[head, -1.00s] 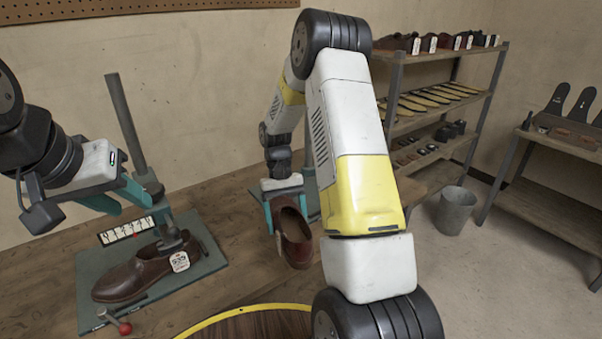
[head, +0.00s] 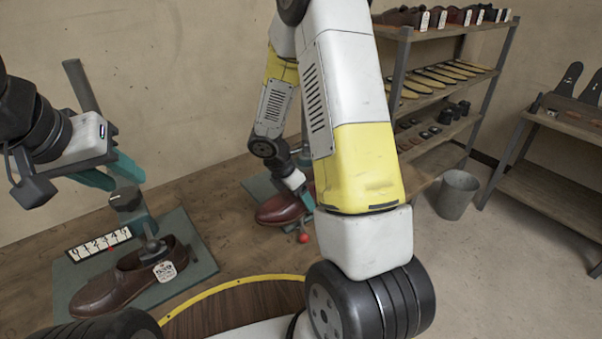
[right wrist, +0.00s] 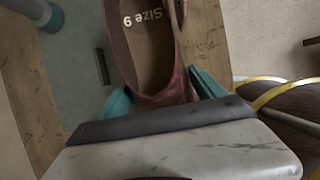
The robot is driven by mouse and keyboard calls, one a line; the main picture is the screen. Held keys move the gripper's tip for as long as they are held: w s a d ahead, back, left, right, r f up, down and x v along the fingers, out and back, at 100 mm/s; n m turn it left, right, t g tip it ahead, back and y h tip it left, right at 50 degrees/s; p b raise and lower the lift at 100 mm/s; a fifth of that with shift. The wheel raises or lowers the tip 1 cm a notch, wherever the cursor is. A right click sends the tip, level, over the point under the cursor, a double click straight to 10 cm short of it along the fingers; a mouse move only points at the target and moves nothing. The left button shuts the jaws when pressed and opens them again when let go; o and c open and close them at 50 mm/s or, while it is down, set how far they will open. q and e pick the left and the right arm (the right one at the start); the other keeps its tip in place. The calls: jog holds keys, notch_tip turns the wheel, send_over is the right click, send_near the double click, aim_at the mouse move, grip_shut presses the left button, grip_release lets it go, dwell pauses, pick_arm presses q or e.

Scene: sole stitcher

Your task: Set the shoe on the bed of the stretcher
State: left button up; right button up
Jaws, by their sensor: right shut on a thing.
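A reddish-brown shoe (head: 278,209) is held by my right gripper (right wrist: 160,94). In the right wrist view its teal fingers are shut on the heel end of the shoe (right wrist: 178,70), and "Size 9" shows on the insole. In the head view my arm partly hides the shoe and the right gripper. The shoe is over or beside a grey-green base plate (head: 258,188), which also shows in the right wrist view (right wrist: 75,75). Whether they touch cannot be told. A red knob (head: 303,238) is in front of the shoe. My left gripper (head: 128,180) is open and empty.
A second grey-green plate (head: 203,262) at the left bears a tagged brown shoe (head: 120,282) under a clamp post, with a number scale (head: 98,243) beside it. Shelves (head: 450,85), a bin (head: 457,195) and a side table stand at the right.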

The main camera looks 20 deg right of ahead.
jog(key=w+d, duration=0.5)
jog(key=w+d+f, duration=0.1)
jog(key=w+d, duration=0.2)
jog(key=shift+w+d, duration=0.1)
jog(key=shift+d, duration=0.1)
jog(key=shift+f, duration=1.8)
jog(key=shift+f, duration=0.1)
jog(key=o, duration=2)
jog(key=v, duration=1.2)
